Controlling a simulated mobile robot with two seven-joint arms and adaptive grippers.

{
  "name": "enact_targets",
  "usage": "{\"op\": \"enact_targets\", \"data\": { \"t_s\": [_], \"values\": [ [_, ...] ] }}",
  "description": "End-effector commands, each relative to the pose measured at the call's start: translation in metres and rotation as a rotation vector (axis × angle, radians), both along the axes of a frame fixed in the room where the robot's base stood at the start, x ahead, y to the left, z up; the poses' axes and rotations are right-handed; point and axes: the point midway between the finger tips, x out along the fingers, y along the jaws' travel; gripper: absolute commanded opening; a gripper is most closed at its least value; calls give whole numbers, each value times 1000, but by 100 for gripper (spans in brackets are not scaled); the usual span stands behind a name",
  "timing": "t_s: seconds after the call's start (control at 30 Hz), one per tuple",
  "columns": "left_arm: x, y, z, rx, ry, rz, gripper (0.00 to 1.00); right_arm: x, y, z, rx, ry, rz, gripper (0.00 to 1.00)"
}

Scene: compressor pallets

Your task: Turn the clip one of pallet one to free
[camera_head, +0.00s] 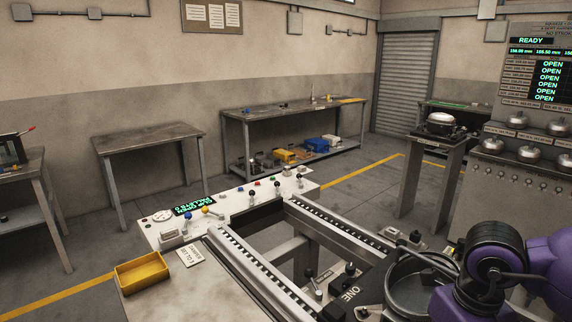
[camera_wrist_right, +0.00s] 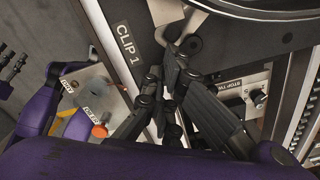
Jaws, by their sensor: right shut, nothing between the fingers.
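Pallet one (camera_head: 372,300) is a dark plate lettered ONE, on the rail frame at the lower right of the head view. A round dark metal housing (camera_head: 408,290) stands on it, partly covered by my purple right arm. In the right wrist view the plate carries a CLIP 1 label (camera_wrist_right: 128,43). Beside the label is a light metal clip piece (camera_wrist_right: 165,14) near a dark round pivot (camera_wrist_right: 193,44). My right gripper (camera_wrist_right: 170,62) is shut and empty, its tips close to this clip; contact cannot be told. My left gripper is not in view.
The conveyor rails (camera_head: 250,268) run beside a white control panel (camera_head: 225,210) with coloured knobs and levers. A yellow tray (camera_head: 142,272) sits at the left. A STOP-labelled block (camera_wrist_right: 232,88) and an orange knob (camera_wrist_right: 99,131) show in the wrist view.

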Motion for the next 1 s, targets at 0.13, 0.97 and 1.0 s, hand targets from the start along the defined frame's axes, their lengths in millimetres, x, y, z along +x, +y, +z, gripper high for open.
{"op": "enact_targets", "data": {
  "t_s": [0.13, 0.97, 1.0],
  "values": [
    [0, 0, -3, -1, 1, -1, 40, -1, 0, -6, -1, 20, 1, 0],
    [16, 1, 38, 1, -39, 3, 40, 7, -1, 61, 0, 2, 0, 0],
    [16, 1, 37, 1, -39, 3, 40, 7, -1, 61, -1, 3, 0, 0]
  ]
}}
